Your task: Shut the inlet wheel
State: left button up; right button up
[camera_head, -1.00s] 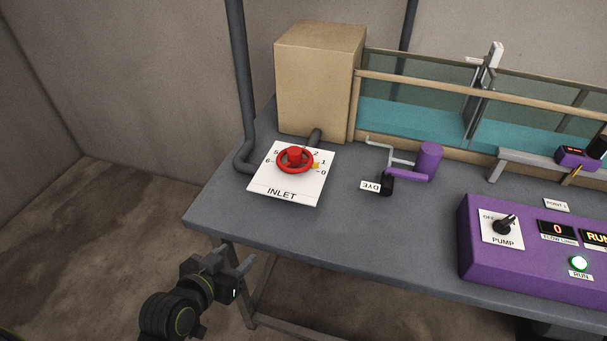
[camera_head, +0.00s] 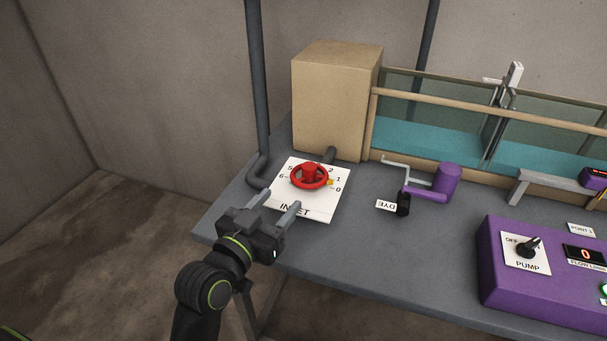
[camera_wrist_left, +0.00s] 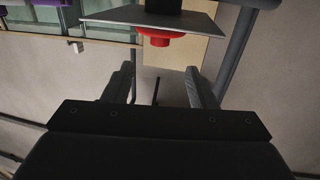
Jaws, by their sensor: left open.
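The red inlet wheel (camera_head: 310,177) sits on a white plate (camera_head: 318,211) with a numbered scale, at the left end of the grey table. A yellow mark (camera_head: 330,183) shows at its right, between 0 and 1 on the scale. My open, empty left gripper (camera_head: 281,200) is at the plate's near left corner, with its fingers pointing toward the wheel but apart from it. A finger hides part of the INLET lettering. In the left wrist view the picture is upside down, and the wheel (camera_wrist_left: 160,38) shows beyond the fingers. My right gripper is not in view.
A tan box (camera_head: 334,103) and a grey pipe (camera_head: 257,90) stand behind the plate. A purple dye holder (camera_head: 446,182) with a crank and a purple pump console (camera_head: 500,285) are to the right.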

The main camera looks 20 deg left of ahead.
aim_at(305, 172)
pick_arm(q)
jog(key=w, duration=0.3)
jog(key=w+d, duration=0.1)
jog(key=w, duration=0.3)
jog(key=w+d, duration=0.1)
jog(key=w, duration=0.2)
jog(key=shift+w+p, duration=0.15)
jog(key=shift+p, duration=0.15)
jog(key=shift+c, duration=0.3)
jog(key=c, duration=0.9)
